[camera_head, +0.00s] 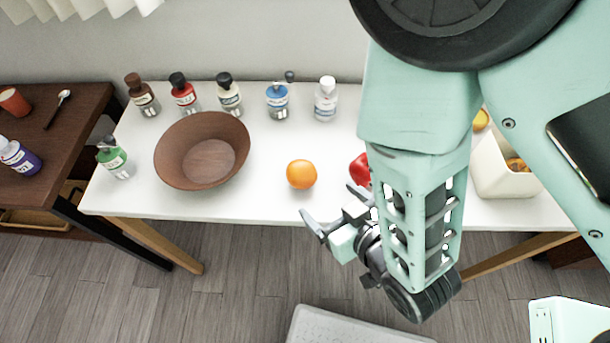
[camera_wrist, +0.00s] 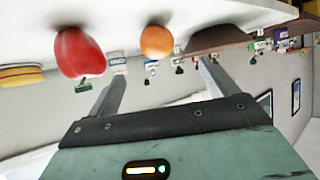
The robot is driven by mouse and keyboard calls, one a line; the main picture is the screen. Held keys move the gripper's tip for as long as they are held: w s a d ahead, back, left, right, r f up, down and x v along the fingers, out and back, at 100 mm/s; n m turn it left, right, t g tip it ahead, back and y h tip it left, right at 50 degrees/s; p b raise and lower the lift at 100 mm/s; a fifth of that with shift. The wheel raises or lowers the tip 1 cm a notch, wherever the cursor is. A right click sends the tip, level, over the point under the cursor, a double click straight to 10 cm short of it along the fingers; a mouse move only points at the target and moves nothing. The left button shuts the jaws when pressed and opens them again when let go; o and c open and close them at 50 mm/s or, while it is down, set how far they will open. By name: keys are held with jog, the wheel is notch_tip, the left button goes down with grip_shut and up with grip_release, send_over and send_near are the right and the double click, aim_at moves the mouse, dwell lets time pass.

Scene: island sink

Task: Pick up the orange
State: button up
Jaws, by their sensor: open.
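The orange (camera_head: 301,174) lies on the white table, right of the brown bowl and near the front edge. It also shows in the wrist view (camera_wrist: 156,42), which is upside down, beyond and between my fingers. My gripper (camera_head: 332,205) is open and empty, just in front of the table's front edge, to the lower right of the orange and apart from it. Its two fingers (camera_wrist: 160,88) are spread in the wrist view.
A brown bowl (camera_head: 172,161) stands left on the white table (camera_head: 266,147). Several bottles, including a blue one (camera_head: 277,102), line the back. A white container (camera_head: 488,166) stands at the right.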

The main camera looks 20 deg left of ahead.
aim_at(306, 180)
jog(key=b+x, duration=0.3)
jog(key=x, duration=0.1)
jog(key=shift+s+d+f, duration=0.1)
jog(key=shift+d+f, duration=0.05)
jog(key=shift+f, duration=0.05)
jog(key=b, duration=0.2)
jog(key=a+b, duration=0.1)
jog(key=b, duration=0.2)
jog(key=shift+w+f+b, duration=0.2)
jog(key=shift+w+b, duration=0.15)
jog(key=b, duration=0.4)
jog(key=shift+w+a+f+b, duration=0.1)
jog(key=shift+w+f+b, duration=0.1)
jog(key=shift+b, duration=0.1)
jog(key=x, duration=0.1)
jog(key=p+x, duration=0.1)
jog(key=x, duration=0.1)
jog(key=shift+w+a, duration=0.2)
jog(key=shift+a, duration=0.1)
jog(key=shift+w+p+x, duration=0.2)
jog(key=shift+p+x, duration=0.3)
jog(key=shift+x, duration=2.65)
jog(key=shift+d+r, duration=0.1)
jog(key=c, duration=1.2)
